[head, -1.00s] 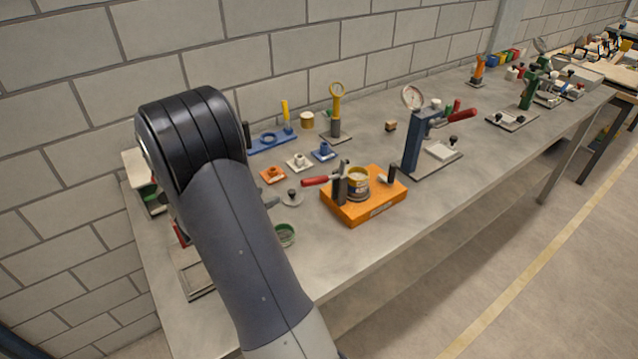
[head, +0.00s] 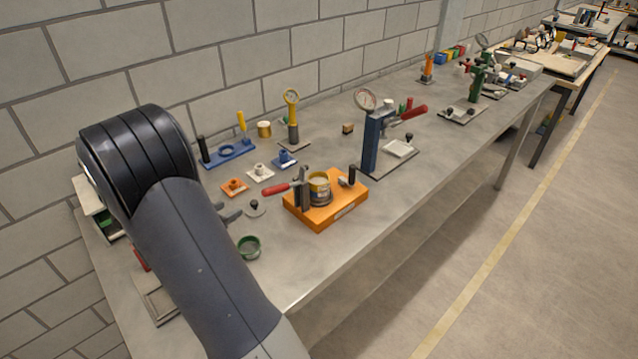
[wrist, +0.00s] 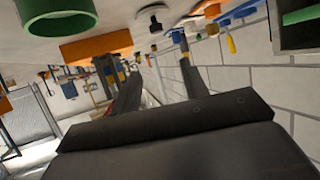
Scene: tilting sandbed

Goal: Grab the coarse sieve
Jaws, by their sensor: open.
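Two green round things could be the coarse sieve; I cannot tell which. A green ring with a dark inside (head: 249,247) lies on the table near its front edge, left of the orange block; in the wrist view a green ring (wrist: 45,10) shows at the upper left. My gripper (wrist: 156,64) is open and empty above the table, apart from both. In the head view my arm mostly hides it.
The orange block (head: 325,213) with a red-handled clamp stands right of the green ring. Behind are a washer with a knob (head: 255,208), orange, white and blue small plates, and a blue stand (head: 228,154). A tall gauge press (head: 371,140) stands further right. The brick wall closes the back.

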